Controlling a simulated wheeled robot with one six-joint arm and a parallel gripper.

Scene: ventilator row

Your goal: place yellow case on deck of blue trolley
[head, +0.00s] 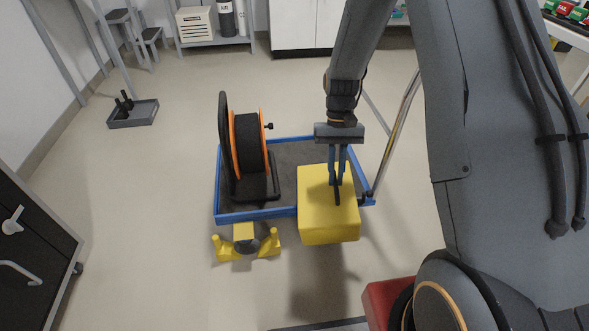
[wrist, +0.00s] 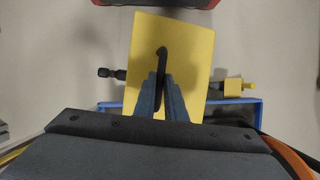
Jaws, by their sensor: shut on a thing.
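The yellow case (head: 325,218) is a box with a dark handle on top. My gripper (head: 338,190) is shut on that handle and holds the case up, with a shadow on the floor below it. The blue trolley (head: 262,213) has a blue rim and a dark grey deck (head: 291,158). In the head view the case overlaps the trolley's near right part; its underside is hidden. In the wrist view my gripper (wrist: 163,105) covers the middle of the case (wrist: 195,60), and the blue rim (wrist: 252,107) shows beside and behind it.
An orange and black cable reel (head: 249,143) stands on the left of the deck. A chrome handle (head: 396,130) rises at the right. Yellow parts (head: 244,240) stick out at the near side. The deck's right part looks clear. A dark cabinet (head: 32,240) stands at left.

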